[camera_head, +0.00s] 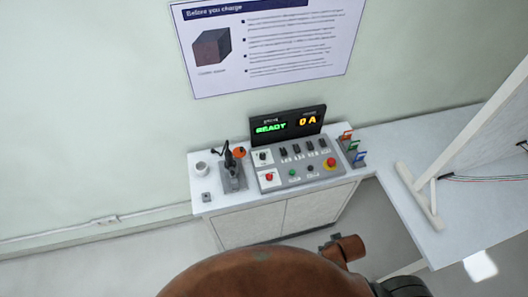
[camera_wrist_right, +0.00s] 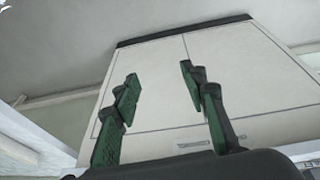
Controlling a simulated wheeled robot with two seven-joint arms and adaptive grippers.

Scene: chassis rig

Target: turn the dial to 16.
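The control console (camera_head: 300,172) stands on a white cabinet against the wall in the head view. A black round knob (camera_head: 262,156) sits on a white plate at its upper left, and a red knob (camera_head: 269,177) on another white plate below it. The markings around both are too small to read, so I cannot tell which is the dial or its setting. My right gripper (camera_wrist_right: 158,84) is open and empty in the right wrist view, facing the cabinet doors (camera_wrist_right: 205,85). My left gripper is not in view.
A white post on a foot (camera_head: 420,195) stands on the right bench.

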